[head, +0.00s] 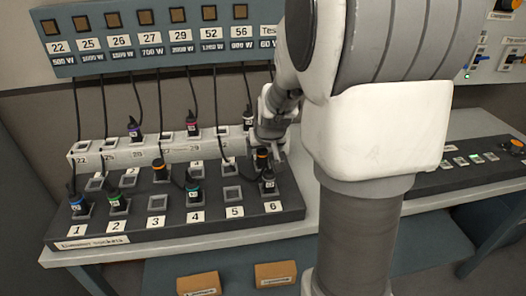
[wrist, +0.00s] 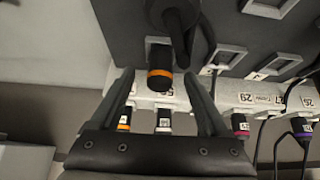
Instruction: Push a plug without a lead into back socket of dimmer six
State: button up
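A short black plug with an orange band (head: 262,158) stands at the back position of dimmer six, with no lead visible on it. It also shows in the wrist view (wrist: 160,68). My gripper (head: 275,148) is just behind and above it. In the wrist view my gripper's fingers (wrist: 158,78) are apart, their tips on either side of the plug with a gap to each. How deep the plug sits in the back socket is hidden. A dark plug (head: 268,182) stands in the front socket of dimmer six; in the wrist view a dark plug (wrist: 178,18) shows beyond the orange-banded one.
The dimmer board (head: 135,221) holds several other banded plugs and some empty sockets. A pale numbered strip (head: 90,150) behind it holds plugs and hanging leads, close to my gripper. My arm hides the area right of dimmer six. A fader desk (head: 430,180) stands at the right.

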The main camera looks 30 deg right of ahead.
jog(key=p+v, duration=0.4)
jog(key=v, duration=1.3)
jog(key=s+a+r+n+y+p, duration=0.1)
jog(key=s+a+r+p, duration=0.3)
jog(key=s, duration=0.3)
jog(key=s+a+r+n+p, duration=0.2)
jog(key=s+a+r+p, duration=0.2)
jog(key=s+a, duration=0.3)
jog(key=shift+s+r+g+y, duration=0.4)
jog(key=shift+r, duration=0.25)
jog(key=shift+a, duration=0.15)
